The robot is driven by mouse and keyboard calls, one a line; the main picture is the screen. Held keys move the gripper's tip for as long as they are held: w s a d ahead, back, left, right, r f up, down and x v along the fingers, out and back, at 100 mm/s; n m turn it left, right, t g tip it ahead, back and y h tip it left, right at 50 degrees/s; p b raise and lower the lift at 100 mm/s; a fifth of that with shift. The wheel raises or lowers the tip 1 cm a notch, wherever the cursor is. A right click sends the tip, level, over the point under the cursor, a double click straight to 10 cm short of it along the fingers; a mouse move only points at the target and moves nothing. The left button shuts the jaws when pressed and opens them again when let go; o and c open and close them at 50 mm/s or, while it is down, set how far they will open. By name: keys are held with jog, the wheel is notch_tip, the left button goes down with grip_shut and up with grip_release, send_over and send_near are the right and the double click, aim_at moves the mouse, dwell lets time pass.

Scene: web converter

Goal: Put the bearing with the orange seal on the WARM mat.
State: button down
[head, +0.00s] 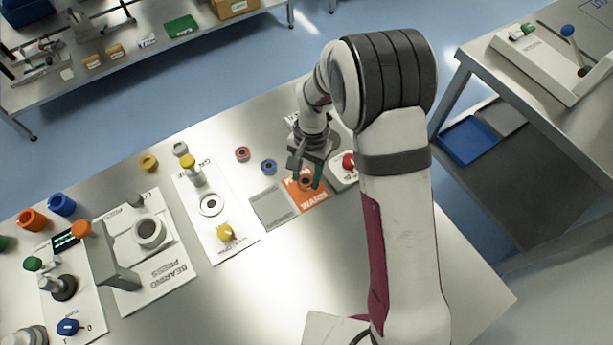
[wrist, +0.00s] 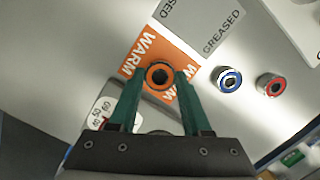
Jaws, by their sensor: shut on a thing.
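The bearing with the orange seal (wrist: 159,75) is a small dark ring with an orange band, between my gripper's green fingertips. My gripper (wrist: 160,80) is shut on it, directly over the orange WARM mat (wrist: 143,54). In the head view my gripper (head: 305,180) is low over the WARM mat (head: 316,203), and the bearing (head: 305,183) shows partly between the fingers. I cannot tell whether the bearing touches the mat.
The grey GREASED mat (head: 273,207) lies next to the WARM mat. Bearings with a blue seal (head: 268,166) and a red seal (head: 242,153) stand behind it. A white unit with a red knob (head: 348,161) is close to my gripper's right. The bearing press (head: 148,233) is farther left.

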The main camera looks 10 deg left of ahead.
jog(key=shift+f, duration=0.8)
jog(key=shift+f, duration=0.1)
jog(key=shift+c, duration=1.8)
grip_release()
notch_tip(320, 180, up, 12)
jog(key=w, duration=0.2)
jog(key=s+d+r+m, duration=0.1)
jog(key=s+d+r, duration=0.6)
jog(key=d+r, duration=0.15)
jog(key=s+d, duration=0.3)
jog(key=s, duration=0.5)
jog(key=s+d+m+t+y, duration=0.1)
jog(key=s+d, duration=0.2)
jog(key=s, duration=0.5)
jog(key=shift+d+r+m+t, duration=0.2)
jog(key=shift+d+m+t, duration=0.1)
jog(key=shift+d, duration=0.1)
